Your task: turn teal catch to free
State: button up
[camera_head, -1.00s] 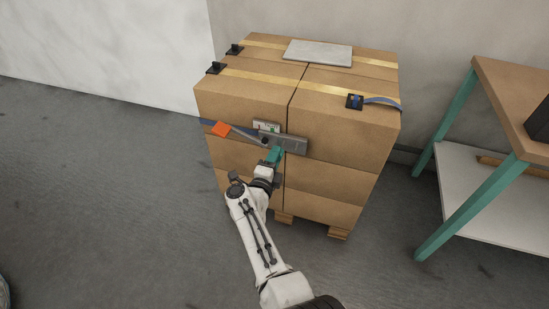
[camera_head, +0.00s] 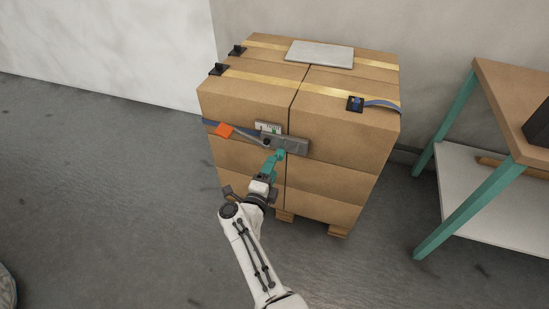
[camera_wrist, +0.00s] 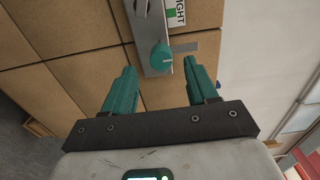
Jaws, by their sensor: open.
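The teal catch (camera_wrist: 162,58) is a small rounded knob at the lower end of a grey metal bracket (camera_wrist: 148,28) in the wrist view. In the head view the catch (camera_head: 281,154) sits low on the bracket on the front of the box stack. My gripper (camera_wrist: 159,68) is open, with one teal finger on each side of the catch's line. The catch lies beyond or between the fingertips, and I see no clear contact. In the head view my gripper (camera_head: 272,163) is just below and left of the catch. The catch's exact turn is hard to read.
An orange-ended lever (camera_head: 223,130) and blue strap lie left of the bracket. The cardboard boxes (camera_head: 330,185) stand on a pallet.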

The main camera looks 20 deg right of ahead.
jog(key=p+v, duration=0.1)
jog(key=v, duration=0.4)
jog(key=shift+s+a, duration=0.2)
jog(key=shift+s, duration=0.15)
jog(key=w+d+r+n+t+y, duration=0.3)
jog(key=d+r+n+t+y, duration=0.15)
jog(key=n+y, duration=0.4)
jog(key=s+d+f+n+g+y, duration=0.2)
jog(key=s+d+f+n+g, duration=0.15)
jog(key=s+n+g, duration=0.6)
jog(key=s+d+f+n+g+y, duration=0.35)
jog(key=s+n, duration=0.25)
jog(key=s, duration=0.9)
jog(key=s+d+r+g+h, duration=0.1)
jog(key=s+d+g+h, duration=0.1)
jog(key=s, duration=0.7)
jog(key=s+d+r+g+h, duration=0.2)
jog(key=s+g, duration=0.1)
jog(key=s, duration=0.6)
notch_tip(320, 180, up, 13)
jog(key=p, duration=1.4)
jog(key=shift+n, duration=0.3)
